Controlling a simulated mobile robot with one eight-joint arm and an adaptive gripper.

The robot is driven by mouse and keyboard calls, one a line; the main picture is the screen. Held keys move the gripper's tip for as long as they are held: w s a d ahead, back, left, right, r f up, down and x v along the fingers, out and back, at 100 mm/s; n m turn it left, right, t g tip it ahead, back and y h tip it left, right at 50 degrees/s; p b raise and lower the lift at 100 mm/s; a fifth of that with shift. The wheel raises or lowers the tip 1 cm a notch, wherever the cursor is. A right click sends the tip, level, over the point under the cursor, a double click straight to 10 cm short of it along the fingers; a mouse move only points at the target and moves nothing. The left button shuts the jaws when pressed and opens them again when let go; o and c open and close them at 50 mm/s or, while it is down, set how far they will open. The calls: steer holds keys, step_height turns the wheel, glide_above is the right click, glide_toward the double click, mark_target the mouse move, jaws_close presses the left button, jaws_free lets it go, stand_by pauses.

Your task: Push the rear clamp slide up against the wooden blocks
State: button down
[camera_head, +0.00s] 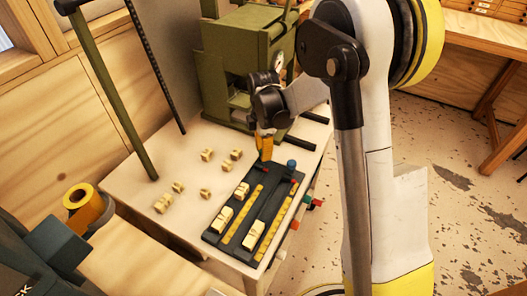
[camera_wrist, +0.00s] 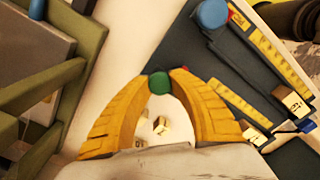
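The black clamp tray (camera_head: 211,236) lies on the table with two tracks and yellow scales. Wooden blocks (camera_head: 242,190) sit in its left track, with more nearer the front end; another block (camera_head: 253,235) is in the right track. My gripper (camera_head: 264,155) is at the far end of the left track, over the rear slide. In the wrist view its yellow fingertips (camera_wrist: 161,78) are on both sides of a green knob (camera_wrist: 159,84) and appear to touch it. The slide's body is mostly hidden. The other slide has a blue knob (camera_head: 291,164). A gap separates my gripper from the nearest block.
Several loose wooden blocks (camera_head: 207,154) lie on the table (camera_head: 142,180) left of the tray. A green press (camera_head: 235,60) stands behind the tray. A yellow roll (camera_head: 78,196) is on a machine at left. Red and green handles (camera_head: 314,203) stick out at the right table edge.

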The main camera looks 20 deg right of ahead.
mark_target(241, 190)
steer(key=s+a, duration=1)
steer(key=shift+s+a, duration=0.1)
steer(key=c, duration=1.1)
jaws_free()
step_height(241, 190, up, 12)
